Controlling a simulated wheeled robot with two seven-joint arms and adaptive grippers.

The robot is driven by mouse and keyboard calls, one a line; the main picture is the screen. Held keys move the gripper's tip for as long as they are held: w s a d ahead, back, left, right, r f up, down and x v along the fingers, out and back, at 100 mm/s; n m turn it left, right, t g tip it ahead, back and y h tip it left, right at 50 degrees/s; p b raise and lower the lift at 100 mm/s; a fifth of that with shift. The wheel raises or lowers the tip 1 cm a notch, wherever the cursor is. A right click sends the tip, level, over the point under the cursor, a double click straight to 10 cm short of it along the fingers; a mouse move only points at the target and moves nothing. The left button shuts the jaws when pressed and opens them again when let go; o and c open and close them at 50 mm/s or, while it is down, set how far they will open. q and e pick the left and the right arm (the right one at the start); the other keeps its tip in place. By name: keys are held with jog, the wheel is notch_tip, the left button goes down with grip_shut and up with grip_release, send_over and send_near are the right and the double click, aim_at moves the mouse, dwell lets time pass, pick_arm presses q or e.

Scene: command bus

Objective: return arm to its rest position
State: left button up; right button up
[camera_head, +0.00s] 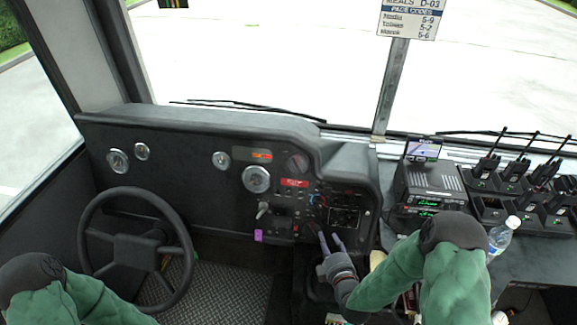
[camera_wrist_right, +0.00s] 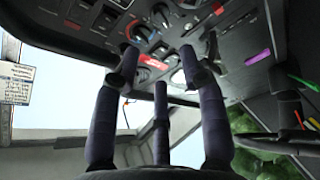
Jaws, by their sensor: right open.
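My right arm (camera_head: 400,268), in a green sleeve, comes in from the lower right of the head view and reaches forward to the dashboard. My right gripper (camera_head: 330,240) is in front of the lower right part of the control panel. Its fingers are spread and empty. In the wrist view the gripper (camera_wrist_right: 160,62) shows its purple-grey fingers apart before the panel's knobs and switches. I cannot tell whether a fingertip touches the panel. Of my left arm, only a green-sleeved part (camera_head: 50,290) shows at the lower left; its gripper is out of view.
The black dashboard (camera_head: 180,150) carries gauges, a red label (camera_head: 295,183) and a purple piece (camera_head: 258,236). A steering wheel (camera_head: 137,246) stands at left. At right are a radio unit (camera_head: 432,182), several handheld radios (camera_head: 512,171) in chargers and a water bottle (camera_head: 501,238) close to my right arm.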

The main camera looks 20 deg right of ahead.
jog(key=s+a+f+m+g+y, duration=0.1)
jog(key=a+f+m+g+y, duration=0.5)
jog(key=a+f, duration=0.45)
jog(key=s+a+f+m+g+y, duration=0.1)
jog(key=s+a+f+m+g, duration=0.7)
jog(key=s+a, duration=0.3)
jog(key=shift+s+f+g, duration=0.2)
jog(key=shift+s+g, duration=0.2)
jog(key=shift+s, duration=0.25)
dwell(0.9)
